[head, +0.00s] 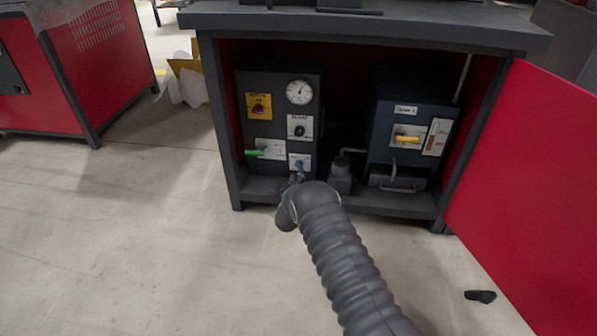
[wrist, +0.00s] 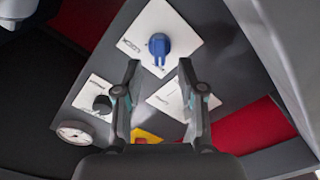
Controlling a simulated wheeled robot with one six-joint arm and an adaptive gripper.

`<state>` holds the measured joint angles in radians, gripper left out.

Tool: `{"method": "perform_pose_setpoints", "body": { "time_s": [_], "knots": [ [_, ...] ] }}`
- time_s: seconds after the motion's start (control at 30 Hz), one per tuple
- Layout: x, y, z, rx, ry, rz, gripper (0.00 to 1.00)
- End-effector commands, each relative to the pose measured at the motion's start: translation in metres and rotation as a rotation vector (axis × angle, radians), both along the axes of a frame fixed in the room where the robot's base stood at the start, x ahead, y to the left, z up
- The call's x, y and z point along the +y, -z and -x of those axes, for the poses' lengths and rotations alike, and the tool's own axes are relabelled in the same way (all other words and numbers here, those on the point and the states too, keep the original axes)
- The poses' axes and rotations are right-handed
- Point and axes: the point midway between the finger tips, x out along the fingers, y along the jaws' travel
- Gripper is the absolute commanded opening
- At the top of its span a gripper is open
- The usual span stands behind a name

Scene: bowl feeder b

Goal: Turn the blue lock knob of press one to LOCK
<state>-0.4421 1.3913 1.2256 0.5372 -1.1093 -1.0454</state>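The blue lock knob (wrist: 160,46) sits on a white plate (wrist: 187,32) marked LOCK in the wrist view. Its narrow grip points toward the bottom of that picture, and the word LOCK lies to its left. In the head view the blue knob (head: 300,164) is low on the dark left-hand panel (head: 276,88). My gripper (wrist: 159,66) is open, its two fingers spread on either side of the knob's line. The knob shows uncovered between and just past the fingertips; I cannot tell any contact. In the head view my gripper (head: 297,178) is just below the knob.
The panel carries a gauge (head: 299,92), a red knob on a yellow plate (head: 259,106), a black knob (head: 299,130) and a green lever (head: 255,153). A second unit with a yellow handle (head: 406,139) stands right. An open red door (head: 540,190) bounds the right side.

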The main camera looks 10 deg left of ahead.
Motion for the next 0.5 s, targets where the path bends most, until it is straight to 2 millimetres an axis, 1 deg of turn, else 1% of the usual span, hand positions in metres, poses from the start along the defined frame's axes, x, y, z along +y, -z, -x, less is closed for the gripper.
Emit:
{"method": "perform_pose_setpoints", "body": {
  "time_s": [0.03,0.1,0.2,0.33,0.5],
  "knots": [
    [-0.001,0.001,-0.009,-0.003,0.001,-0.001,0.4],
    [-0.002,0.001,-0.018,-0.003,0.001,-0.002,0.4],
    [-0.001,0.001,-0.028,-0.002,0.001,-0.001,0.4],
    [-0.001,0.0,-0.037,-0.001,0.0,-0.002,0.4],
    [-0.002,0.0,-0.041,0.001,0.0,0.0,0.4]
  ]
}}
